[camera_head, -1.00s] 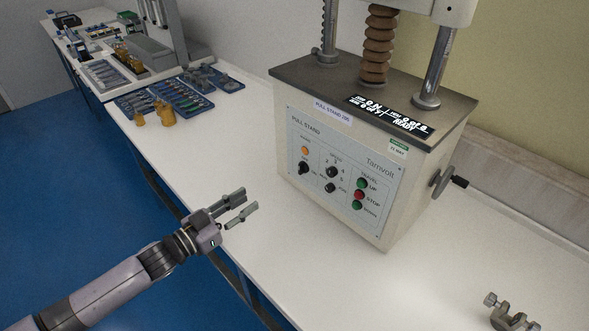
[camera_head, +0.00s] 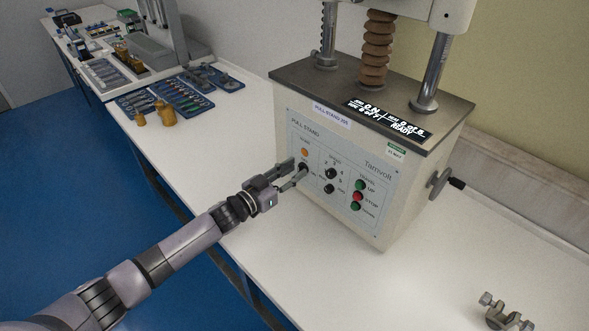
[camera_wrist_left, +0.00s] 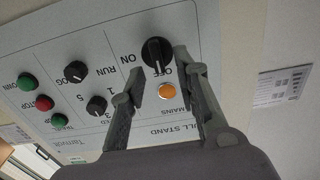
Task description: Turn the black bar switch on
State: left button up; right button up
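The black bar switch (camera_wrist_left: 157,53) is a round knob with a raised bar, on the pull stand's front panel beside an orange MAINS lamp (camera_wrist_left: 171,93). ON and OFF are printed near it. In the head view the switch (camera_head: 303,167) is partly covered by my left gripper (camera_head: 298,168). My left gripper is open and empty, right at the panel. In the left wrist view its two fingers (camera_wrist_left: 160,68) lie to either side of the switch; whether they touch it I cannot tell. My right gripper is not in view.
The pull stand (camera_head: 420,165) stands on a white bench (camera_head: 270,240). Its panel also has two smaller black knobs and green and red buttons (camera_head: 357,197). A crank (camera_head: 445,183) sticks out at its right. A metal clamp (camera_head: 505,312) lies at the front right.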

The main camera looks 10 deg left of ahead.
pick_arm(q)
jog(key=shift+w+d, duration=0.25)
jog(key=shift+w, duration=0.15)
grip_shut()
dwell(0.4)
